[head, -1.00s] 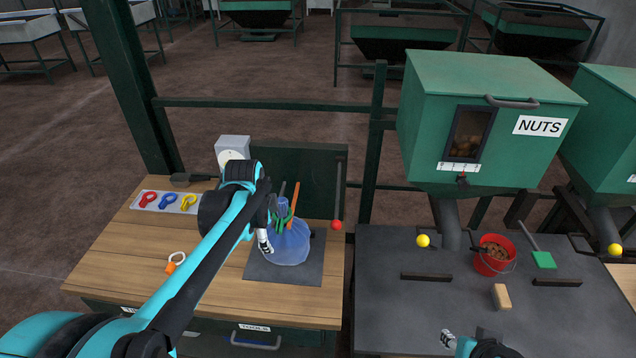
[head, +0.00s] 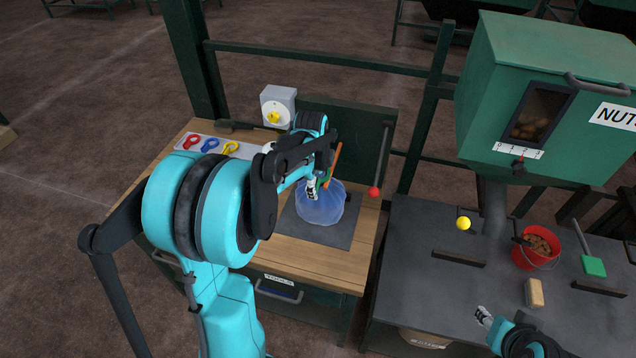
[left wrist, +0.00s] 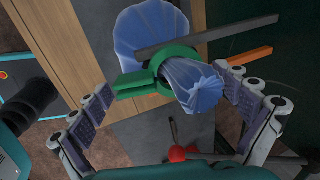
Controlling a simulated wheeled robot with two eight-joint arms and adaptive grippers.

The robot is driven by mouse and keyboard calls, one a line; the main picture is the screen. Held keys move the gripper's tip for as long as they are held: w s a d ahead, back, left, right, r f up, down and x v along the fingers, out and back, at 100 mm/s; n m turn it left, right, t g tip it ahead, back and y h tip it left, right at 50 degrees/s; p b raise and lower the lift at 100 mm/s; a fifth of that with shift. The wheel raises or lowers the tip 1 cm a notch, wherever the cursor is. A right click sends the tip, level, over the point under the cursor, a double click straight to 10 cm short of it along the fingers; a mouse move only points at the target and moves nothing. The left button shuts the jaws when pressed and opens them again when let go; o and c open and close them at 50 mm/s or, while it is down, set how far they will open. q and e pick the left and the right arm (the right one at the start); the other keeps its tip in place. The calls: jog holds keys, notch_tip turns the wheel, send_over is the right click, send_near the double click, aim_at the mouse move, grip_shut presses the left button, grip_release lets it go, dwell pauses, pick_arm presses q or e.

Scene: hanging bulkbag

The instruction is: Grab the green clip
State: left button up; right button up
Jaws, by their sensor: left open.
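The green clip (left wrist: 148,86) is around the gathered neck of a translucent blue bag (left wrist: 150,35), with its handles pointing left in the left wrist view. In the head view the bag (head: 320,206) rests on a dark mat, and the clip is mostly hidden by my left arm. My left gripper (head: 312,186) is at the bag's neck. In the left wrist view its open fingers (left wrist: 170,86) stand on either side of the clip and neck, with gaps visible. My right gripper (head: 484,314) is low at the right; its opening is unclear.
A grey bar (left wrist: 205,36) crosses close to the clip, and an orange stick (left wrist: 250,57) lies behind the right finger. A red-knobbed lever (head: 374,191) stands right of the bag. Colored clips (head: 210,145) lie on a tray at left. A red bucket (head: 537,247) stands at right.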

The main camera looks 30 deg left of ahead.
pick_arm(q)
jog(key=shift+r, duration=0.1)
jog(key=shift+c, duration=0.3)
jog(key=shift+s, duration=0.1)
jog(key=c, duration=0.7)
jog(key=shift+r, duration=0.1)
